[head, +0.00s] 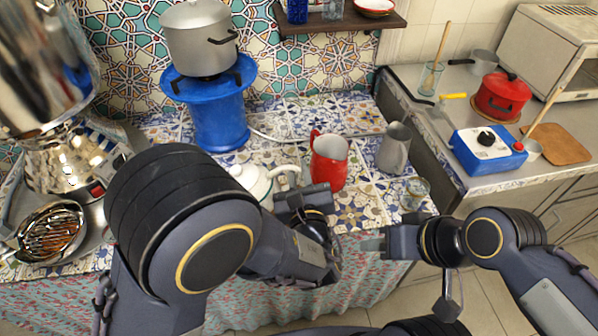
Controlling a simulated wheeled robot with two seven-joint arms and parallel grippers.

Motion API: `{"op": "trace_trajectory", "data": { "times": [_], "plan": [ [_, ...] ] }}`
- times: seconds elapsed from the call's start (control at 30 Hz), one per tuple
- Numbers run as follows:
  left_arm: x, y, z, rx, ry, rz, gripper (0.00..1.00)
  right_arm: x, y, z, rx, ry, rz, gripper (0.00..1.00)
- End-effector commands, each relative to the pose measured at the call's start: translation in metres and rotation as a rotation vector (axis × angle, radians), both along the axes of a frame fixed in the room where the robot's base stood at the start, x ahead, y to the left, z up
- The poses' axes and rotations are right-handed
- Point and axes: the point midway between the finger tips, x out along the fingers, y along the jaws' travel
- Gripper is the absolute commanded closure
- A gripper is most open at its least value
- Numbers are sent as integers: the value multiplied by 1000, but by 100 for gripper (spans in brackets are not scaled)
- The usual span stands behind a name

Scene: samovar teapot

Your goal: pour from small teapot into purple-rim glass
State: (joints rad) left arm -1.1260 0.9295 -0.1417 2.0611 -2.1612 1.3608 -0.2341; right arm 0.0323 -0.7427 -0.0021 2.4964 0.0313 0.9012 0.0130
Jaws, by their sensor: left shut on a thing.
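A small white teapot (253,181) with a dark rim line stands out behind my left arm, which hides its lower part. My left gripper (296,193) is shut at the teapot's handle side, on the right of its body. A small clear glass (415,190) is on the tiled table near its right edge; its rim colour is too small to make out. My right gripper (374,244) is in front of the table edge, below and left of the glass and apart from it. Its fingers are seen edge-on, so their opening is unclear.
A red pitcher (329,160) stands just behind my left gripper, with a grey metal pitcher (394,148) to its right. A large shiny samovar (60,165) is at the left. A blue stand (217,118) bears a pot (200,40). Some tiled surface between the red pitcher and glass is clear.

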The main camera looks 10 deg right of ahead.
Motion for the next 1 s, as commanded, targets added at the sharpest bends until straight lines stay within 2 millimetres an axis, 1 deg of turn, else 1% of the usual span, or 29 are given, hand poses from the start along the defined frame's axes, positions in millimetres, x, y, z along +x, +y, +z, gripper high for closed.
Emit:
{"op": "trace_trajectory", "data": {
  "times": [0.03, 1.0],
  "plan": [
    [0, 0, 3, -3, -3, 0, 100, 0, 0, 1, 0, 0, 0, 65],
    [0, 3, 21, -84, 4, 0, 100, 0, 0, 12, 0, 0, 0, 65]
  ]
}}
